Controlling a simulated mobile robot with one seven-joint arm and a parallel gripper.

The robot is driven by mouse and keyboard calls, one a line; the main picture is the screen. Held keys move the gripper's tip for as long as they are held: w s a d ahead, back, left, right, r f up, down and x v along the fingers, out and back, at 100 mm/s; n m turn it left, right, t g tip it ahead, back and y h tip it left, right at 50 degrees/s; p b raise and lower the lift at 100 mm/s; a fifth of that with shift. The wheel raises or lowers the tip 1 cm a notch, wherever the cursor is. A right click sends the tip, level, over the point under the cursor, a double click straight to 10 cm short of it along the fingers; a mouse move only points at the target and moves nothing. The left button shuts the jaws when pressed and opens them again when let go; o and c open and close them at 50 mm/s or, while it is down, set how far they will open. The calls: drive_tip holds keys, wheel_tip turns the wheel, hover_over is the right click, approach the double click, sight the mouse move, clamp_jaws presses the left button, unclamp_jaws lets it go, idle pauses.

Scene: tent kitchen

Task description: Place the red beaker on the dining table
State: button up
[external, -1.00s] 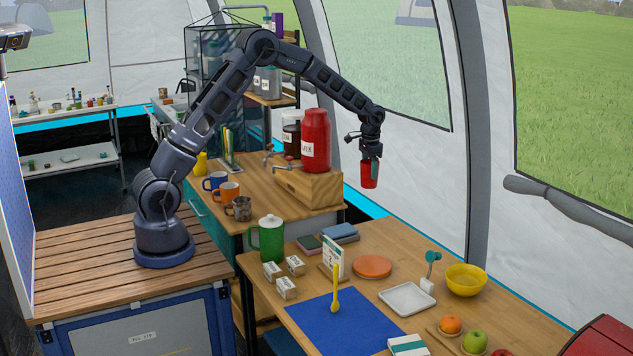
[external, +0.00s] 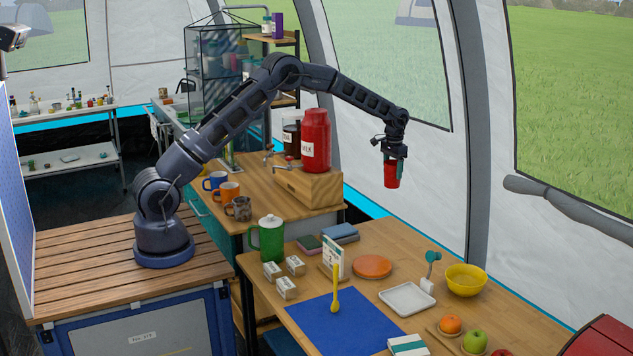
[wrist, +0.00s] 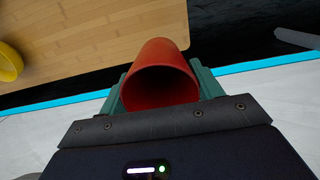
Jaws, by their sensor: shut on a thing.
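My gripper (external: 392,158) is shut on the red beaker (external: 391,175) and holds it upright in the air, near the tent wall and above the level of the dining table. In the wrist view the beaker (wrist: 161,75) sits between the green fingers of my gripper (wrist: 160,92), with its open mouth toward the camera. The dining table (external: 345,272) is the wooden table at the front right. In the wrist view the wooden tabletop (wrist: 90,35) shows at the top, beyond the beaker.
On the table are a blue mat (external: 335,318), an orange disc (external: 372,266), a white tray (external: 407,299), a yellow bowl (external: 466,279), a green pitcher (external: 268,240) and fruit (external: 451,324). Bare wood lies between the blue books (external: 341,232) and the yellow bowl.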

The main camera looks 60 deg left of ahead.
wheel_tip(320, 180, down, 17)
drive_tip(key=shift+f, duration=0.1)
idle(0.5)
drive_tip(key=shift+f, duration=0.1)
drive_tip(key=o, duration=1)
